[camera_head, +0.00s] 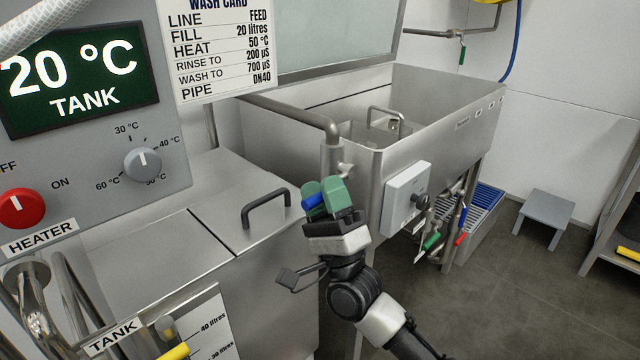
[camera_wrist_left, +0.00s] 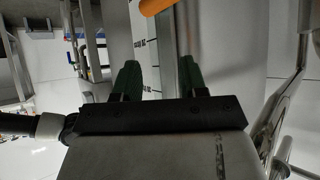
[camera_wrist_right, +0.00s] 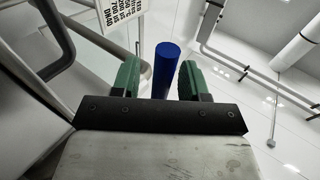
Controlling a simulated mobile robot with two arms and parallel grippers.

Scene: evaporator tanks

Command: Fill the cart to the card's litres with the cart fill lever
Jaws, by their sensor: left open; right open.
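The wash card (camera_head: 222,48) in the head view reads FILL 20 litres. A blue lever handle (camera_head: 313,201) shows at my right gripper (camera_head: 328,198), beside the steel basin's left end. In the right wrist view the blue handle (camera_wrist_right: 167,68) stands between the two green fingers of my right gripper (camera_wrist_right: 160,78). They are open, with a gap on each side of it. My left gripper (camera_wrist_left: 155,78) shows only in its own wrist view, open, with nothing clearly held. Which vessel is the cart, and its level, I cannot tell.
The panel display (camera_head: 72,75) reads 20 °C TANK. The tank gauge (camera_head: 205,335) shows 40 and 30 litres marks, with a yellow handle (camera_head: 174,352) beside it. A black lid handle (camera_head: 266,209) stands left of my right gripper. A grey stool (camera_head: 548,212) stands on the open floor at right.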

